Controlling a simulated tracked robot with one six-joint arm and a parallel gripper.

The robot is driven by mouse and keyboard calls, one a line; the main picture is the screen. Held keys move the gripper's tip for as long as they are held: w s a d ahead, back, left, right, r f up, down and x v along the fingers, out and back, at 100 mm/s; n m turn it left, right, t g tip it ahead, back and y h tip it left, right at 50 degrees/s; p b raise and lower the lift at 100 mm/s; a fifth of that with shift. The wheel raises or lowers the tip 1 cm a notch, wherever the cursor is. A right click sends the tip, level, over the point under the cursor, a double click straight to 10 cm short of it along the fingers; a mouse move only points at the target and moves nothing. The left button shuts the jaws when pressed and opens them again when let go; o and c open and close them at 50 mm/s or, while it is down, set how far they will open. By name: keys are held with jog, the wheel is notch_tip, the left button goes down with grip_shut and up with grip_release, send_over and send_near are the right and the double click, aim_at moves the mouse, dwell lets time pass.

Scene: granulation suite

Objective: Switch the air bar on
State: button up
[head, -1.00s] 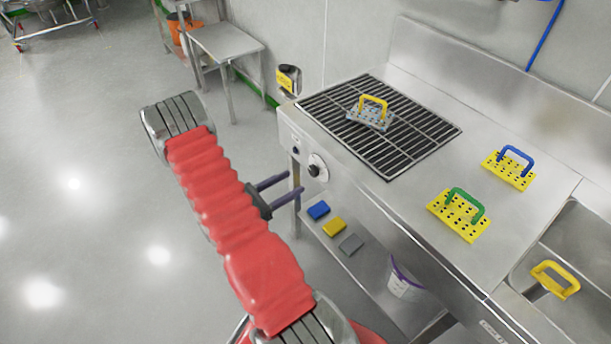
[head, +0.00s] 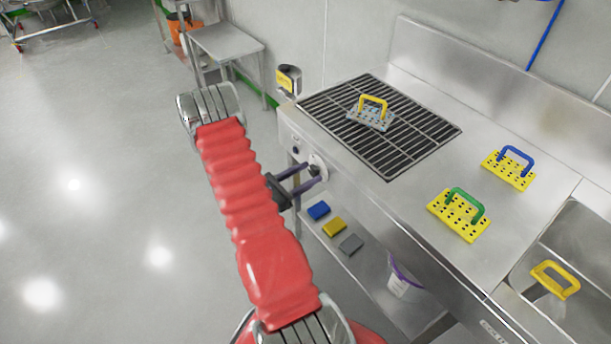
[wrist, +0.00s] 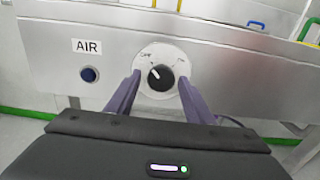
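The air bar's control is a black knob (wrist: 160,77) on a round white dial (wrist: 163,62) in the steel front panel. Its white pointer line is tilted to the upper left, towards the OFF mark; another mark, too blurred to read, is at the dial's right. An AIR label (wrist: 87,45) is to the left. In the head view the dial (head: 320,161) is partly hidden by my fingers. My gripper (head: 313,172) is open, its purple fingers on either side of the knob in the wrist view (wrist: 160,80), with gaps visible. Whether the tips reach past its face, I cannot tell.
A dark blue round fitting (wrist: 89,75) is below the AIR label. Above the panel is a dark grille (head: 345,115) with a yellow-handled plate (head: 370,117). A lower shelf (head: 372,275) holds coloured blocks and a white tub (head: 402,280). Open floor is to the left.

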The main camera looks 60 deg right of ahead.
jog(key=c, duration=0.9)
jog(key=shift+a, duration=0.1)
jog(key=shift+w+m, duration=0.1)
jog(key=shift+m, duration=0.2)
jog(key=m, duration=0.3)
jog(key=shift+d, duration=0.2)
jog(key=m, duration=0.5)
jog(key=shift+m, duration=0.4)
jog(key=m, duration=0.8)
jog(key=shift+m, duration=0.3)
